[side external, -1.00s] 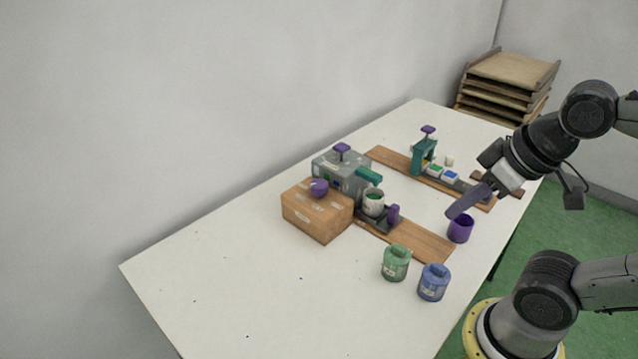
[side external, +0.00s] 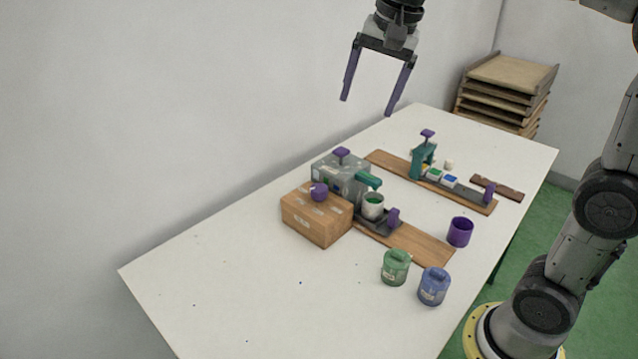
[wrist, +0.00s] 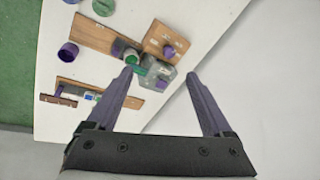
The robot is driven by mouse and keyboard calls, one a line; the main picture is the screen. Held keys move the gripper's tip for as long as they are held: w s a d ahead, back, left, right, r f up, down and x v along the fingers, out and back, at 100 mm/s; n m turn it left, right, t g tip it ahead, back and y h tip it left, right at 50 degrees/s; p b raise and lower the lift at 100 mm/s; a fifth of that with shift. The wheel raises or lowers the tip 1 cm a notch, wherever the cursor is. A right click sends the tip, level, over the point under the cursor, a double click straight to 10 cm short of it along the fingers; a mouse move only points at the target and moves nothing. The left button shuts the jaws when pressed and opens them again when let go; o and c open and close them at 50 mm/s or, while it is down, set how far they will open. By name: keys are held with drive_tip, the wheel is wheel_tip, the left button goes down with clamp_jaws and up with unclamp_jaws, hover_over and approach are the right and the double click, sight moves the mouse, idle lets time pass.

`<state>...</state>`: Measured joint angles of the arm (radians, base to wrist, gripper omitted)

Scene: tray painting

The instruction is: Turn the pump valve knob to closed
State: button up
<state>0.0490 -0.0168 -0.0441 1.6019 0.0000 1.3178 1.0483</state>
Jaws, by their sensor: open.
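A round purple knob (side external: 319,191) sits on a wooden box (side external: 310,222) at the left of the group on the table; it also shows in the wrist view (wrist: 169,51). Behind it is a grey pump-like box (side external: 335,175) with a purple handle (side external: 341,152) on top and a teal spout over a cup with green contents (side external: 373,206). Which purple part is the valve knob, and its setting, I cannot tell. My gripper (side external: 367,106) is open and empty, pointing down, high above and behind the boxes. In the wrist view its fingers (wrist: 160,74) frame the grey box from afar.
A green jar (side external: 395,267), a blue jar (side external: 433,286) and a purple cup (side external: 460,232) stand at the right front. A teal press (side external: 422,160) stands on a board farther back. Stacked wooden trays (side external: 507,85) are beyond the table. The table's left front is clear.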

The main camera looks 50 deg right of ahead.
drive_tip(key=w+d+f+m+g, duration=0.2)
drive_tip(key=w+f, duration=0.5)
drive_tip(key=w, duration=0.5)
drive_tip(key=g, duration=0.1)
hover_over(319, 187)
wheel_tip(319, 187, down, 7)
wheel_tip(319, 187, down, 14)
drive_tip(key=shift+r, duration=0.1)
clamp_jaws()
